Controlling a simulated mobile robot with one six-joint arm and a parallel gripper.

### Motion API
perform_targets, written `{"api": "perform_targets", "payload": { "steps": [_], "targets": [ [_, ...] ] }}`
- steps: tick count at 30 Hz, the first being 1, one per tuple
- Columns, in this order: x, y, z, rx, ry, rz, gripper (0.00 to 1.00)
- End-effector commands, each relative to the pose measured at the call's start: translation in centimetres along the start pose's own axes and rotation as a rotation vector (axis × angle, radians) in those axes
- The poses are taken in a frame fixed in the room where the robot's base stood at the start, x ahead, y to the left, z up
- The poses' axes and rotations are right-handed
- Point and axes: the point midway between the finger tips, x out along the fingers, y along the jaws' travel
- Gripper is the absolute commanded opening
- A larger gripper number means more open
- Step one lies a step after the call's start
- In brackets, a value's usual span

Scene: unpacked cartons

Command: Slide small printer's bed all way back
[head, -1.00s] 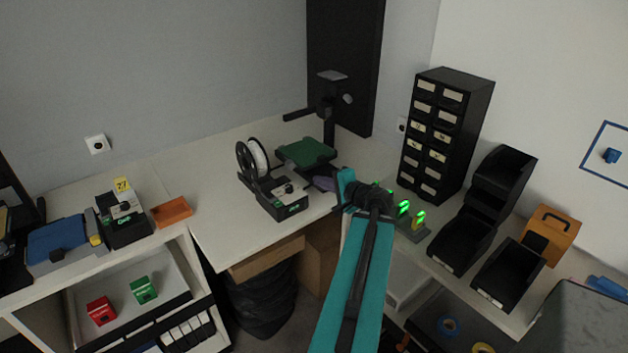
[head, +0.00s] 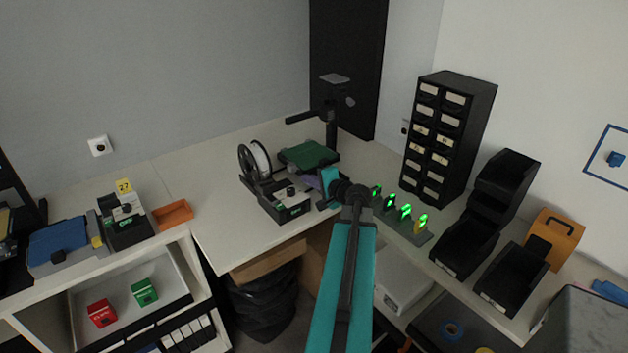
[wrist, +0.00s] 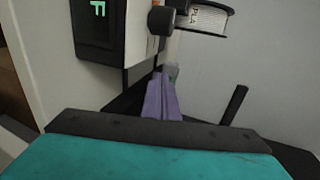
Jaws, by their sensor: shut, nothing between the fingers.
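The small printer stands on the corner table. Its green bed (head: 308,155) lies behind a black control box (head: 287,205) and in front of a dark column with a side arm (head: 331,125). My gripper (head: 313,182), with purple fingers and a teal arm, is just right of the control box and in front of the bed. In the wrist view the purple fingers (wrist: 163,97) are shut with nothing between them. The control box with its green display (wrist: 98,20) is close at upper left. I cannot tell whether the fingertips touch the printer.
A white filament spool (head: 259,157) stands left of the bed. A row of green-lit devices (head: 403,214) is right of my arm, with a black drawer cabinet (head: 449,135) behind. An orange tray (head: 172,214) is to the left. The table's middle left is clear.

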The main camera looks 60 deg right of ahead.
Motion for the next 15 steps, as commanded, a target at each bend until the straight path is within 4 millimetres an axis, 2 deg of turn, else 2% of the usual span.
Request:
{"api": "perform_targets", "payload": {
  "steps": [6, 15],
  "targets": [
    [2.6, -0.6, -0.1, -0.001, -0.001, 0.001, 0.00],
    [4.8, -1.2, 0.0, 0.000, -0.001, 0.000, 0.00]
  ]
}}
